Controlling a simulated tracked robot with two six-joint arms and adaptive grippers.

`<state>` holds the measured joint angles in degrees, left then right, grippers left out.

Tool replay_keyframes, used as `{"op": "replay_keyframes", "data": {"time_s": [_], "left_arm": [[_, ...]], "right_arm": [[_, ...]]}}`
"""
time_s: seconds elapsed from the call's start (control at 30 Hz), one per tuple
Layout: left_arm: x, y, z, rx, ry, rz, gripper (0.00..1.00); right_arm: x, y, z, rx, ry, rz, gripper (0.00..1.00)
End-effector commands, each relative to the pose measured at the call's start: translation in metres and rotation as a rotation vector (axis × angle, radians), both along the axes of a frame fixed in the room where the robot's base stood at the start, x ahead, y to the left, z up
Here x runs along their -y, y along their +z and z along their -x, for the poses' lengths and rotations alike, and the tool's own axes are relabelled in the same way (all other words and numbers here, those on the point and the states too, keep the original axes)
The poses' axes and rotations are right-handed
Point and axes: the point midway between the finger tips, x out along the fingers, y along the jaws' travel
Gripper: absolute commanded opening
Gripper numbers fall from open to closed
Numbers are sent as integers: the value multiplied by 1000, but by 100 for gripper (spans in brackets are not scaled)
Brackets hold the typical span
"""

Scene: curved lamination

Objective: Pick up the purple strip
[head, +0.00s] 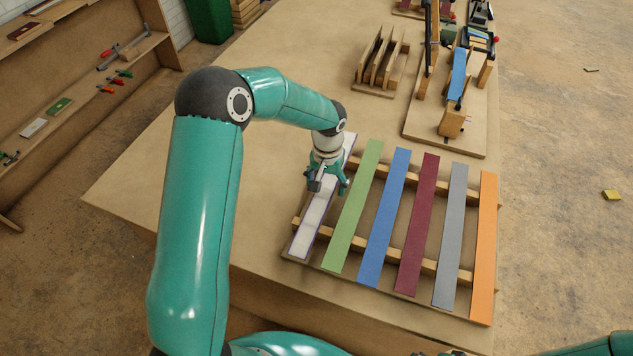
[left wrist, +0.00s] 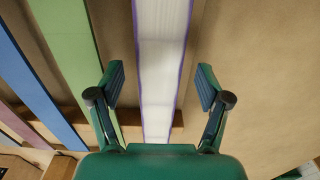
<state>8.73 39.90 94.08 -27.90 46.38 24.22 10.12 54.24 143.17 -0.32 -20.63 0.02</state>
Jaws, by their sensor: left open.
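The purple strip (head: 305,236) lies at the left end of the row on the wooden rack in the head view. Its top face is whitish and its edges are purple. My left gripper (head: 328,187) is over the strip's middle, hiding part of it. In the left wrist view the strip (left wrist: 162,50) runs between the two spread fingers of the left gripper (left wrist: 161,84), with a gap on both sides. The gripper is open and empty. My right gripper is not in view.
A green strip (head: 354,204) lies close to the right of the purple one. Blue (head: 385,215), dark red (head: 417,222), grey (head: 451,232) and orange (head: 484,246) strips follow. A slotted wooden stand (head: 381,65) and a clamped form (head: 452,110) stand farther back. The table is clear left of the rack.

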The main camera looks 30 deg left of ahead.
Motion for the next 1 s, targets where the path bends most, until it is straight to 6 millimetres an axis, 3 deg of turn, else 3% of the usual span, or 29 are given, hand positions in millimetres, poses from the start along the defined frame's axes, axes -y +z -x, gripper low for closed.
{"op": "replay_keyframes", "data": {"time_s": [0.27,0.63,1.0], "left_arm": [[0,0,0,0,1,0,77],[-1,0,0,0,1,0,17],[-1,3,1,0,2,0,17]], "right_arm": [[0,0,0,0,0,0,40],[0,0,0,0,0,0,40],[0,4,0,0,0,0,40]]}}
